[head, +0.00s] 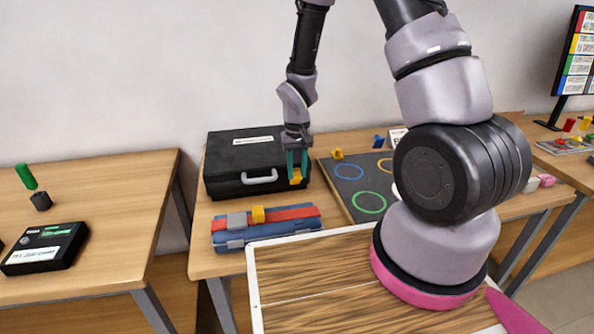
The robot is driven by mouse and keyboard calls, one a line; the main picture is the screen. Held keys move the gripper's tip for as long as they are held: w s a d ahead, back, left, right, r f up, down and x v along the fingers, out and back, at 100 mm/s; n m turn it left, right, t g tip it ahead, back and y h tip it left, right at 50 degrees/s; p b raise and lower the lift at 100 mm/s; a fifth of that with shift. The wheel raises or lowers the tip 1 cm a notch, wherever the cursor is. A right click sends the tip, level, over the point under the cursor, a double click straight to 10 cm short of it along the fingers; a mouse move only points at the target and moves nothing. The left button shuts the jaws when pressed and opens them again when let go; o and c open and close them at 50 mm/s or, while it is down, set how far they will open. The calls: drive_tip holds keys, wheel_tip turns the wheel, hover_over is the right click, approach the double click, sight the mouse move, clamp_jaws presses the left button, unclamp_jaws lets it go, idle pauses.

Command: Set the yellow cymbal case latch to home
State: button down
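A black case (235,158) with a white label and a grey handle stands on the wooden table, left of centre. A small yellow latch (296,179) shows at the right end of its front. My gripper (297,172) points down there, with its two teal fingers on either side of the yellow latch at their tips. Whether the fingers press on the latch or only straddle it, I cannot tell. The label's writing is too small to read.
A blue case (240,238) with a red strip, a grey block (237,220) and a yellow block (258,214) lies in front. A dark mat (345,190) with coloured rings lies to the right, with a small yellow piece (337,154) near its far edge.

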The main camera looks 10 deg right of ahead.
sight(295, 168)
drive_tip(key=shift+w+r+g, duration=0.15)
drive_tip(key=shift+w+g, duration=0.35)
drive_tip(key=shift+g, duration=0.2)
drive_tip(key=c, duration=0.6)
unclamp_jaws()
drive_tip(key=shift+o, duration=0.2)
wheel_tip(295, 168, up, 11)
drive_tip(key=w, duration=0.1)
drive_tip(key=shift+w, duration=0.15)
